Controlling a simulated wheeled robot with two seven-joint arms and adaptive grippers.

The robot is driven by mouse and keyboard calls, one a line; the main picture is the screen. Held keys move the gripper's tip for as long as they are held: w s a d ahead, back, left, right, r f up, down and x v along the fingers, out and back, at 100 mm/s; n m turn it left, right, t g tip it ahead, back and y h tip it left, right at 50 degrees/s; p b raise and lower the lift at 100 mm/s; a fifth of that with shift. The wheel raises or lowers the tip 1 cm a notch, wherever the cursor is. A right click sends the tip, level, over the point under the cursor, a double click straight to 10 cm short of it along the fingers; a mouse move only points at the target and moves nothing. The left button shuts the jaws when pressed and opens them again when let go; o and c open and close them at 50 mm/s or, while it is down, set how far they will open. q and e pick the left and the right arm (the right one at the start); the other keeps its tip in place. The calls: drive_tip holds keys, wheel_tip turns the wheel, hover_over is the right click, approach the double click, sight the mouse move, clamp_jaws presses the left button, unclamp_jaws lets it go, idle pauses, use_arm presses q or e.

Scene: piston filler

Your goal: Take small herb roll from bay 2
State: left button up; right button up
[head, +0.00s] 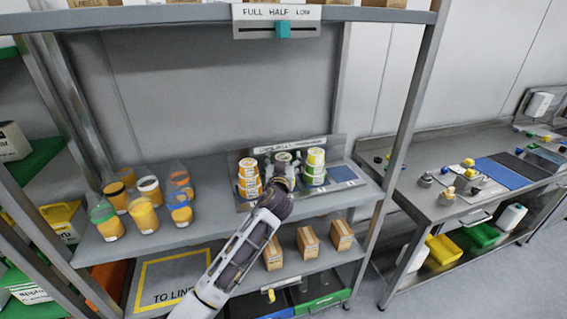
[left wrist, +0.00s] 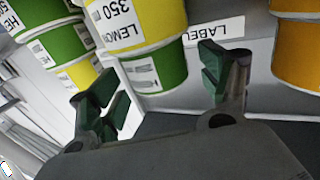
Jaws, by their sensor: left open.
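My left gripper (head: 284,176) is at the label-roll stand on the middle shelf, in front of the middle stack (head: 283,157), and hides most of it. In the left wrist view my left gripper (left wrist: 160,88) is open, its two green-padded fingers apart. Between and beyond them are a yellow roll marked LEMON 350 (left wrist: 125,20) and a green roll (left wrist: 158,70) below it. Green rolls with labels beginning HE (left wrist: 68,45) stand at the left, partly cut off. I cannot tell which is the small herb roll. My right gripper is not in view.
An orange stack (head: 248,178) and a yellow-and-green stack (head: 315,166) flank the gripper closely. Orange-filled cups (head: 143,215) stand at the left of the shelf (head: 225,222). Cartons (head: 308,242) sit on the shelf below. A steel post (head: 402,130) rises at the right.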

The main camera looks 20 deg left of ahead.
sight(283, 159)
use_arm(q)
drive_tip(key=c, duration=1.2)
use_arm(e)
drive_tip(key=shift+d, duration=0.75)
use_arm(q)
drive_tip(key=shift+r, duration=0.15)
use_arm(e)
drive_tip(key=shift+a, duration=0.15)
use_arm(q)
drive_tip(key=shift+r, duration=0.55)
wheel_tip(283, 159, up, 8)
drive_tip(key=shift+f, duration=0.15)
drive_tip(key=shift+r, duration=0.45)
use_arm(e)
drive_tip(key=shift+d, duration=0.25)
